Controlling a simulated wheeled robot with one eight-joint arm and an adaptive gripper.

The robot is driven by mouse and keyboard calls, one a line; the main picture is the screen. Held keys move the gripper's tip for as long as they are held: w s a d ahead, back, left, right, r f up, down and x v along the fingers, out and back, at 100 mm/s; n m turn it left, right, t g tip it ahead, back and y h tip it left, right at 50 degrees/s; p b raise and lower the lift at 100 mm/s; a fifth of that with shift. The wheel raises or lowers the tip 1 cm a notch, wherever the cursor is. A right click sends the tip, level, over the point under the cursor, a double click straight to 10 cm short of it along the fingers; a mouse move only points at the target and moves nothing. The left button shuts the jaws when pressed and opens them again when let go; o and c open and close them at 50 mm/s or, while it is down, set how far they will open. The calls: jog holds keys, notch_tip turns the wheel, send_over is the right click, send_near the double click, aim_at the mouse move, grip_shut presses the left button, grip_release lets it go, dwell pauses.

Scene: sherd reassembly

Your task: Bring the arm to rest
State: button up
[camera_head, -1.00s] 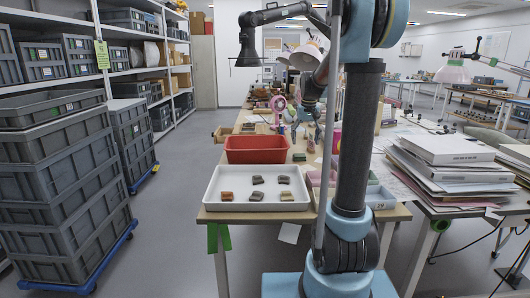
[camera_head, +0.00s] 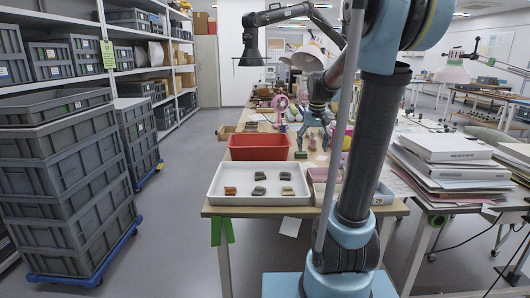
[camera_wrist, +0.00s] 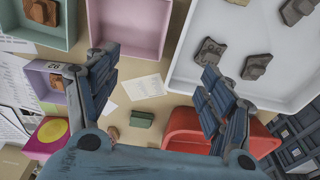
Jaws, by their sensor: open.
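My gripper (camera_wrist: 158,78) is open and empty in the wrist view, its two dark blue fingers spread wide above the table. Nothing is between the fingertips except bare table and a paper slip below.
The white tray (camera_head: 225,200) holds several sherds, with a red bin (camera_head: 258,153) behind it. Pink and lilac boxes (camera_wrist: 130,25) and a green block (camera_wrist: 142,119) are on the table. Stacked papers (camera_head: 450,165) stand right. The aisle floor (camera_head: 180,235) is clear.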

jog(key=s+f, duration=0.4)
jog(key=s, duration=0.5)
jog(key=s+f, duration=0.5)
jog(key=s, duration=0.5)
jog(key=s+f, duration=0.5)
jog(key=s, duration=0.4)
jog(key=shift+s+f+t, duration=0.15)
jog(key=shift+t, duration=0.15)
jog(key=shift+w+f, duration=0.2)
jog(key=shift+w, duration=0.25)
jog(key=shift+c, duration=0.5)
